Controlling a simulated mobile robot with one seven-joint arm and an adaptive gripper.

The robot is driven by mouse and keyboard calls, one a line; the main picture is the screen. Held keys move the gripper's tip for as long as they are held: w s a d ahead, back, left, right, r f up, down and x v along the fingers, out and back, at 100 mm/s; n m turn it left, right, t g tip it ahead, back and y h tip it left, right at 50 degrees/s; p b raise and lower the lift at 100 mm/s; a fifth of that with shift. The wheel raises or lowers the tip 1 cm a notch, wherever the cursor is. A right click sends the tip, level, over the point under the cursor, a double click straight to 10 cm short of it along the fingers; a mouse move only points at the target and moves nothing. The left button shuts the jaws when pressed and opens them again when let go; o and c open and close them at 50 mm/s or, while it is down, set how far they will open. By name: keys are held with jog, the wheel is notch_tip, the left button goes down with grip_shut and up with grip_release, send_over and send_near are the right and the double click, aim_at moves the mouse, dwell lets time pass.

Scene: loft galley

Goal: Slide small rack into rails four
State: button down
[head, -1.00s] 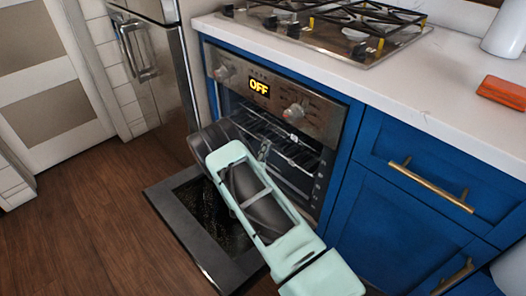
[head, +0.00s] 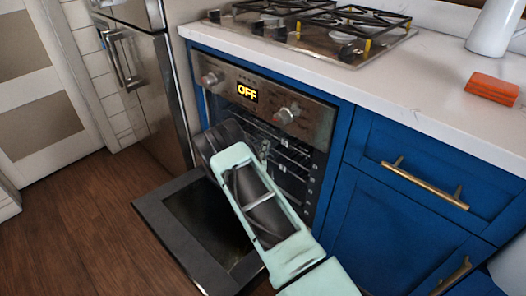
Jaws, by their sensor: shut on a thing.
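The oven stands open under the hob, its display (head: 247,92) reading OFF. Its door (head: 165,225) is folded down flat in front. Thin metal bars of a rack (head: 291,154) show inside the dark cavity, with side rails (head: 311,183) at the right wall. My arm reaches over the door to the oven mouth. My gripper (head: 264,149) is at the opening, mostly hidden behind my wrist, and is shut on the rack's front. The rack's left part is hidden, and I cannot tell which rail level it sits on.
Blue drawers with a brass handle (head: 425,185) stand right of the oven. A steel fridge (head: 140,100) stands left. The white counter (head: 400,95) carries a hob (head: 320,40), an orange block (head: 492,88) and a white jug (head: 492,28). The wood floor at left is clear.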

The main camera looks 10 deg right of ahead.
jog(key=shift+w+d, duration=0.1)
jog(key=shift+w, duration=0.05)
jog(key=c, duration=2)
grip_release()
jog(key=shift+c, duration=0.2)
jog(key=shift+s, duration=0.2)
